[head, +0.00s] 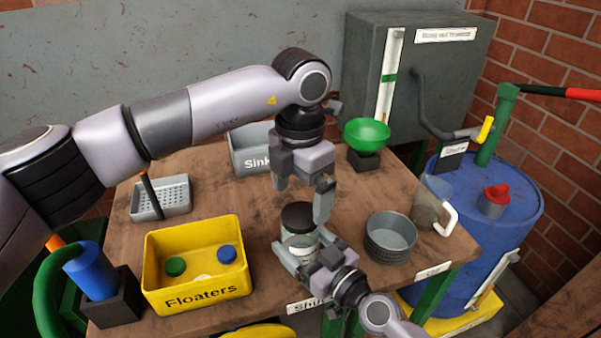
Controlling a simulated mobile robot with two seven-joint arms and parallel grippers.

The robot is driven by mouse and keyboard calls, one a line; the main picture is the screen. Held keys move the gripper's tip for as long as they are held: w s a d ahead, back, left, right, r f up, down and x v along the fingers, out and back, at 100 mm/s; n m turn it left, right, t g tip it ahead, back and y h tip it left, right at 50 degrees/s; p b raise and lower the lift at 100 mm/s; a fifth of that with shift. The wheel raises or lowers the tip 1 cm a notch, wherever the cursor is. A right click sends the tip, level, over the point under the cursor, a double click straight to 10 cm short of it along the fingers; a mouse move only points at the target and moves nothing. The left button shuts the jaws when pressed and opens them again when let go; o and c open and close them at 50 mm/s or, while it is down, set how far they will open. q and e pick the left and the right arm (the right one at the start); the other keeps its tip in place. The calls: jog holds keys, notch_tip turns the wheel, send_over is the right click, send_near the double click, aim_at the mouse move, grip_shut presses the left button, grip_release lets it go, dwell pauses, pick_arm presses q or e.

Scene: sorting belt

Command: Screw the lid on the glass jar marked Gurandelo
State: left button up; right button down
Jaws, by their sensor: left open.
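The glass jar (298,240) stands near the front middle of the table, with a pale label too small to read. A black lid (298,217) sits on top of its mouth; I cannot tell how far it is threaded. My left gripper (302,192) points down just above the lid, open and empty, with its fingers apart. My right gripper (305,250) comes in from the front, low down, with its fingers on either side of the jar body, closed on it. Part of the jar is hidden behind the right gripper.
A grey metal basket (390,238) stands close right of the jar, with a clear jug (431,203) beyond. Behind are a grey Sink bin (250,160), a green bowl (367,134) and a perforated tray (160,200).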

aim_at(300, 214)
pick_arm(q)
jog(key=shift+f, duration=1.8)
jog(key=c, duration=1.2)
jog(key=o, duration=1.3)
jog(key=shift+c, duration=0.2)
notch_tip(300, 214, up, 12)
